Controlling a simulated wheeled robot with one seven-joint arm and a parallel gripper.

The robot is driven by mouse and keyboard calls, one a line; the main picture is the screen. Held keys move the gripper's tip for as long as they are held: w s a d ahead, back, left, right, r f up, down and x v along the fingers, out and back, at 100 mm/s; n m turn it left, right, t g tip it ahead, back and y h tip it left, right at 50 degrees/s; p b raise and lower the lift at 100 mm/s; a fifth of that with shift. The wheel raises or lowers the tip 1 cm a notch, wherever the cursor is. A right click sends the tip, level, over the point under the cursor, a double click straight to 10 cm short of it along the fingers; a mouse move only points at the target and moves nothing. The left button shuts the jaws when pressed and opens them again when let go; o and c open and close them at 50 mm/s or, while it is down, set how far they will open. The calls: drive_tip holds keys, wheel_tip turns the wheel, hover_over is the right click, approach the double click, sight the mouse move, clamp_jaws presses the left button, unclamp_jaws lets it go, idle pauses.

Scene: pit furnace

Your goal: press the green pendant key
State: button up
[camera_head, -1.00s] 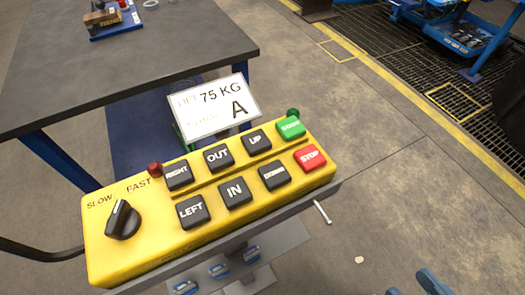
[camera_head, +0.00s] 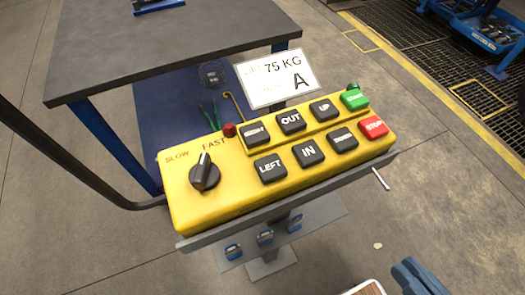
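The yellow pendant (camera_head: 235,205) sits tilted on a grey shelf in the middle of the head view. Its green START key (camera_head: 354,99) is at the far right end of the upper row, just above the red STOP key (camera_head: 374,127). Nothing covers the green key. Black keys marked OUT (camera_head: 291,122), UP, LEFT, IN and others fill the rows to its left. A black knob (camera_head: 205,175) at the left end has its pointer up, near the FAST label. My gripper is not clearly in view.
A white card reading 75 KG and A (camera_head: 277,78) stands behind the keys. A dark-topped table (camera_head: 165,45) is behind left. A black cable runs off left. A blue part (camera_head: 412,277), unclear what, shows at the bottom right. Floor to the right is mostly clear.

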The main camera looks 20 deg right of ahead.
clamp_jaws()
idle(0.6)
idle(0.8)
